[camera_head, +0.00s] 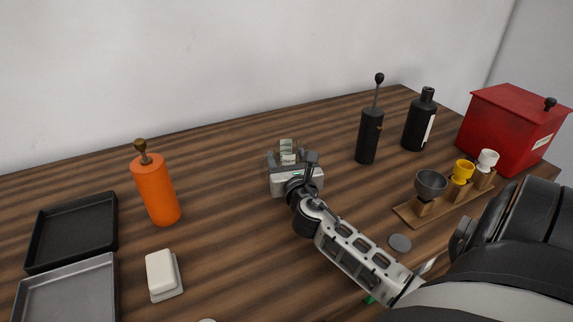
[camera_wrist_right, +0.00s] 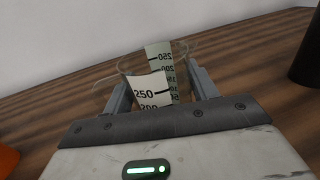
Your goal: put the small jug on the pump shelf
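The small jug (camera_head: 288,147) is clear, with pale scale strips. It is at the middle of the table, beyond my right gripper (camera_head: 292,161). In the right wrist view the jug (camera_wrist_right: 158,78) stands between the two fingers of my right gripper (camera_wrist_right: 162,92), its 250 marks facing the camera. The fingers are spread about the jug's width. Whether they press on the glass, and whether its base touches the table, I cannot tell. No shelf that I can surely name as the pump shelf shows. My left gripper is not in view.
Right are a black pump-like cylinder (camera_head: 369,135), a black bottle (camera_head: 420,122), a wooden rack with cups (camera_head: 410,213) and a red box (camera_head: 505,130). Bare table lies around the jug.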

